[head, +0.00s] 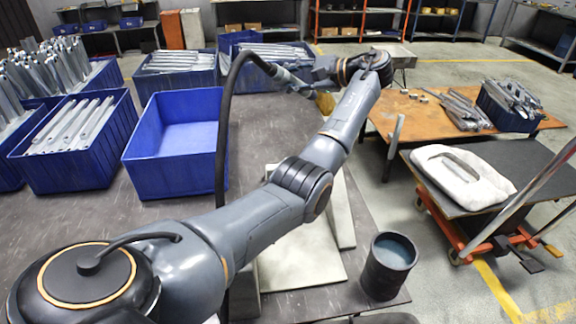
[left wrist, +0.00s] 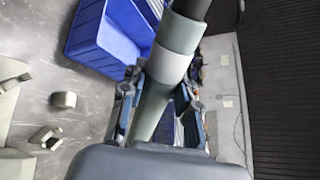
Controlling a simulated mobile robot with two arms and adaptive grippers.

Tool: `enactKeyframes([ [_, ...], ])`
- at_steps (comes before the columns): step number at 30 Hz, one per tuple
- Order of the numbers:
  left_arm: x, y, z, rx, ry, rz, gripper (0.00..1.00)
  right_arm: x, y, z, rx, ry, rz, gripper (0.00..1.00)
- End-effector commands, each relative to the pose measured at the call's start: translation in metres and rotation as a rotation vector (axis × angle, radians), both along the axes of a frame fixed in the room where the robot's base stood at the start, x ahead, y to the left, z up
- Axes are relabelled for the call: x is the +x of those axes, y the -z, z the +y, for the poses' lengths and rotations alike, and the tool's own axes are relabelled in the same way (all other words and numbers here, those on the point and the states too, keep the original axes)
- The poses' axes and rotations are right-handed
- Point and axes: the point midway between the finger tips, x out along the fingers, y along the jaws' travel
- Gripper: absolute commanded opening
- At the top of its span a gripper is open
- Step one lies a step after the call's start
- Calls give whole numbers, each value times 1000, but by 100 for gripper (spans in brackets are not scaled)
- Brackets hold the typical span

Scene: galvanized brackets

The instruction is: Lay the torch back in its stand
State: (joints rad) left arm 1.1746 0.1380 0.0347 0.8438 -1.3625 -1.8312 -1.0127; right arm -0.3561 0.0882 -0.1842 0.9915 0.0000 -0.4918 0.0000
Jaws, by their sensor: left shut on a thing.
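My left gripper (head: 290,82) is at the back of the work table, at the end of my arm. It is shut on the torch (head: 276,73), whose black hose runs left and then down behind my arm. In the left wrist view the torch (left wrist: 172,62), a grey tube with a dark upper part, lies slanted between the two fingers of the left gripper (left wrist: 158,100). Its lower end is hidden by the gripper body. I cannot make out the torch's stand for certain in either view. My right gripper is not in view.
An empty blue bin (head: 178,165) stands left of my arm, beside blue bins of metal bars (head: 75,185). A dark pot (head: 388,268) stands at the table's front right, near a pale fixture (head: 300,262) partly behind my arm. Small metal pieces (left wrist: 46,138) lie near the gripper.

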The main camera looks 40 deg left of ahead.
Motion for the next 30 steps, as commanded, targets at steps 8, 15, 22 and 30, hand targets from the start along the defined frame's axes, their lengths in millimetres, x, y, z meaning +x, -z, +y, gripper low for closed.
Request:
enactKeyframes([
  [8,0,103,0,6,0,-70,0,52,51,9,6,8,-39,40],
  [15,0,173,0,9,0,-125,0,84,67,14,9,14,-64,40],
  [22,0,213,0,11,0,-161,0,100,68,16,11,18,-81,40],
  [30,0,227,0,11,1,-177,0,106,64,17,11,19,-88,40],
])
